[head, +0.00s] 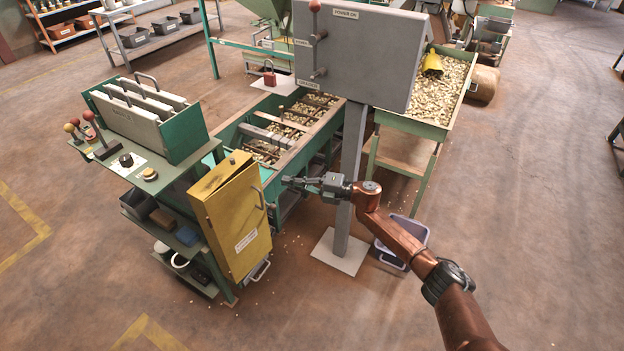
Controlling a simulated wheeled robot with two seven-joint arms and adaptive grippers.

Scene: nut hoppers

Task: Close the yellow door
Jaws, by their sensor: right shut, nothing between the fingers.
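The yellow door (235,222) is upright on the right end of the green machine stand, with a white label on its face and a metal handle (258,198) near its right edge. I cannot tell from here how far it stands open. My right gripper (284,181) comes in from the right, points left and is shut and empty. In the picture its tips are just right of the door's upper right edge and handle, with a small gap between. My left gripper is not in view.
A grey control box (355,50) on a post (350,180) stands close behind my right gripper. A green trough of nuts (292,125) lies behind the door, and a blue-grey bin (405,236) is under my right arm. The floor in front is clear.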

